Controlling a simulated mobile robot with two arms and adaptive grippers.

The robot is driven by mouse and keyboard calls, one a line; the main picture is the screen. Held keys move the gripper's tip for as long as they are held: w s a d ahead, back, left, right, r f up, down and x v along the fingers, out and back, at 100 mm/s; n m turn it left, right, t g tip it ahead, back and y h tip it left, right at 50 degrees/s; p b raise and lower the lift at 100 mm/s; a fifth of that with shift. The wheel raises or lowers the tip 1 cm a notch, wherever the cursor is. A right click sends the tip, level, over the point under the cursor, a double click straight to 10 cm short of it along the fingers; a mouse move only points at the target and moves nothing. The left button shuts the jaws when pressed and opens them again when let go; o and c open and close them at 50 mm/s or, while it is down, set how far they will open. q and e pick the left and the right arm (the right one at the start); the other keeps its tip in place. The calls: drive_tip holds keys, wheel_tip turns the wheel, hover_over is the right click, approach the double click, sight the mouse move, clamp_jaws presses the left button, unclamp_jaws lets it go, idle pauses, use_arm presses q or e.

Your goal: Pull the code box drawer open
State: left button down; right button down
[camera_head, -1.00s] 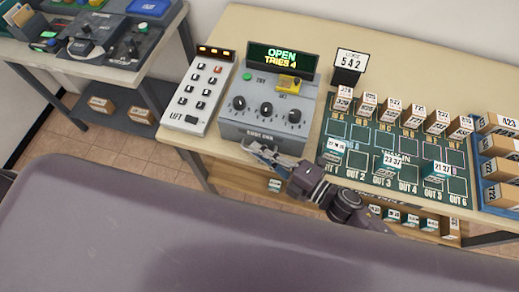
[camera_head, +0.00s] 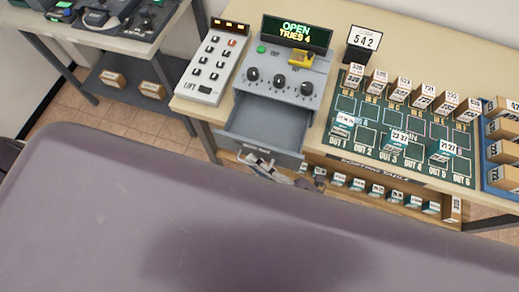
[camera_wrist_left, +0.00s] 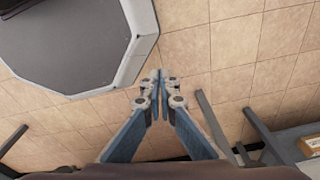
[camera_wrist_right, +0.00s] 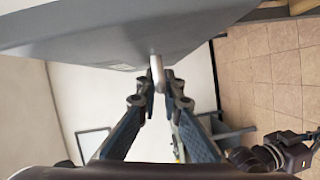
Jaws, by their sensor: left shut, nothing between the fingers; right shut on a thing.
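The grey code box (camera_head: 275,90) stands on the table, its display reading "OPEN TRIES 4". Its drawer (camera_head: 268,124) is pulled out toward me, and its inside looks empty. My right gripper (camera_head: 258,162) is at the drawer front. In the right wrist view, my right gripper (camera_wrist_right: 160,93) is shut on the short metal drawer handle (camera_wrist_right: 157,70), below the grey drawer (camera_wrist_right: 150,38). My left gripper (camera_wrist_left: 160,82) is shut and empty above the tiled floor in the left wrist view; it is out of the head view.
A lift panel (camera_head: 205,85) stands left of the code box. A green sorting board (camera_head: 365,108) with several small boxes lies to the right, beside a blue rack (camera_head: 493,180). A shelf of small boxes (camera_head: 376,190) is below the table edge.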

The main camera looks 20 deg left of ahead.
drive_tip(key=shift+s, duration=0.15)
drive_tip(key=c, duration=2.4)
unclamp_jaws()
drive_tip(key=shift+d, duration=0.35)
use_arm(q)
drive_tip(key=shift+s+f, duration=0.1)
drive_tip(key=shift+s, duration=0.8)
use_arm(e)
drive_tip(key=v, duration=1.1)
drive_tip(key=shift+d, duration=0.15)
